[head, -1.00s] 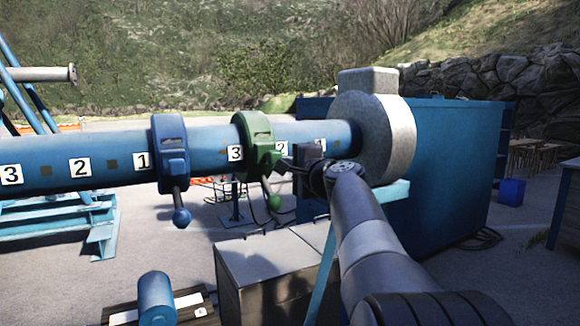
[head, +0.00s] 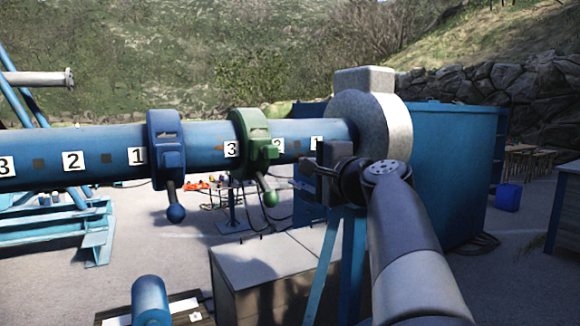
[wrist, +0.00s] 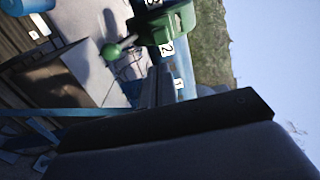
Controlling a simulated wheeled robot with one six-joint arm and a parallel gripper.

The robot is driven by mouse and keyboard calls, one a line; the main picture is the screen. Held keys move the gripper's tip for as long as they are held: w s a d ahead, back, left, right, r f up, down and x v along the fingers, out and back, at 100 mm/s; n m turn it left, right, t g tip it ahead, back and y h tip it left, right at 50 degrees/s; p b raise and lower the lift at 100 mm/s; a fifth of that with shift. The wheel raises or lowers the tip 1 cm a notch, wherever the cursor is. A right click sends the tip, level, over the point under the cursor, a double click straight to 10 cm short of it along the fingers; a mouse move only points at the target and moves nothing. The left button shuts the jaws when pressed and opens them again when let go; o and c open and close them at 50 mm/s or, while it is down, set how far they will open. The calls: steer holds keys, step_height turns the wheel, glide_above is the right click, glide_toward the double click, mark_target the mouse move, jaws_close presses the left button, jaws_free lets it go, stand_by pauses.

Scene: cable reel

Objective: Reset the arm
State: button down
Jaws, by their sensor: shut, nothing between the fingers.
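My gripper (head: 308,164) is shut and empty in the head view, in front of the right part of the blue pipe (head: 205,143). It points left toward the green clamp (head: 251,137), with a gap between them. The green clamp sits around the pipe beside the label 3, its ball-ended lever hanging down. A blue clamp (head: 166,145) sits further left by the label 1, its lever also down. In the wrist view the green clamp (wrist: 172,22) shows at the top, and my gripper (wrist: 162,72) extends up toward it with its fingers close together.
A grey round flange (head: 372,125) ends the pipe at right, before a large blue container (head: 455,170). A grey cabinet (head: 265,265) and a blue cylinder (head: 152,298) stand below.

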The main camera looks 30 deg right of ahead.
steer(key=p, duration=0.4)
glide_toward(273, 153)
steer(key=w, duration=0.3)
steer(key=shift+w+p, duration=0.55)
steer(key=shift+s, duration=0.1)
steer(key=shift+s+a+f, duration=0.1)
steer(key=shift+s+a, duration=0.05)
